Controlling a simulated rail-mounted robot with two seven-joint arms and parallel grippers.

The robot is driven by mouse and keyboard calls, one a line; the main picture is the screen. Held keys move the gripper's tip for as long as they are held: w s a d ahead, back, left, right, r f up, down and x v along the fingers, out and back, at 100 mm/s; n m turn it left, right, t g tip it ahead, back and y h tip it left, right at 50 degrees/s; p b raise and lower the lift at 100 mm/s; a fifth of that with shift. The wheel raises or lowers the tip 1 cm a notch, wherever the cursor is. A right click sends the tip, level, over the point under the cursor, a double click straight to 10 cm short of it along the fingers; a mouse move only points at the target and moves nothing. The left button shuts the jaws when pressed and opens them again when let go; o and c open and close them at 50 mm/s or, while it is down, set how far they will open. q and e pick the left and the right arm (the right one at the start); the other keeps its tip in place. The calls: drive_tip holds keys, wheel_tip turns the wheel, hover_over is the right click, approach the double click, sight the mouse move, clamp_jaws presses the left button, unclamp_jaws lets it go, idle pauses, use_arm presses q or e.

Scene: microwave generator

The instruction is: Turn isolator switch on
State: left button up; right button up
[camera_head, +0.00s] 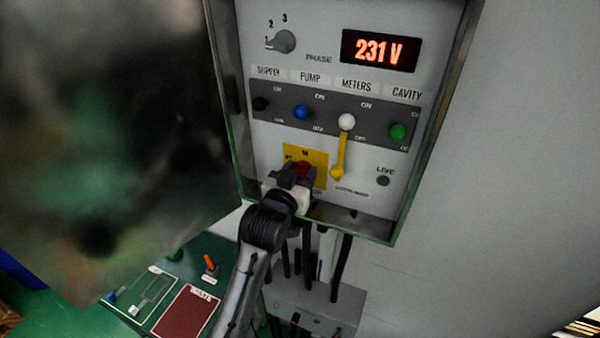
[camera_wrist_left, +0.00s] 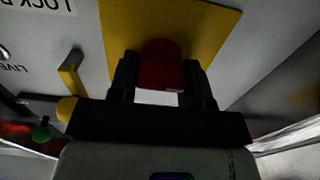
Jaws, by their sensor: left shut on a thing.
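The isolator switch is a red knob (camera_head: 303,169) on a yellow plate (camera_head: 319,157), low in the open wall cabinet. My left gripper (camera_head: 298,172) is at the knob and covers part of it. In the left wrist view the gripper (camera_wrist_left: 162,80) has one finger on each side of the red knob (camera_wrist_left: 161,62), shut on it, with the yellow plate (camera_wrist_left: 222,30) behind. The plate's markings are mostly hidden by the gripper, so I cannot read the knob's position. My right gripper is not in view.
A yellow lever (camera_head: 340,157) hangs just right of the plate. Above is a row with black, blue (camera_head: 302,112), white and green (camera_head: 398,131) knobs. The display (camera_head: 380,50) reads 231 V. Black cables drop below the cabinet. A green bench (camera_head: 200,262) lies below left.

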use_arm(q)
drive_tip(key=shift+m, duration=0.3)
drive_tip(key=m+p, duration=0.2)
drive_tip(key=shift+r+m, duration=0.1)
drive_tip(key=shift+m, duration=0.2)
drive_tip(key=m+p, duration=0.3)
drive_tip(key=m, duration=0.2)
drive_tip(key=shift+d+m, duration=0.15)
drive_tip(key=shift+m, duration=0.15)
drive_tip(key=m+p, duration=0.2)
drive_tip(key=m, duration=0.2)
drive_tip(key=shift+f+m+p, duration=0.15)
drive_tip(key=shift+m+p, duration=0.35)
drive_tip(key=shift+m, duration=0.75)
drive_tip(key=shift+f+m+p, duration=0.15)
drive_tip(key=shift+m+p, duration=0.35)
drive_tip(key=shift+m, duration=0.75)
drive_tip(key=shift+d, duration=0.1)
drive_tip(key=o, duration=0.9)
drive_tip(key=shift+s, duration=0.1)
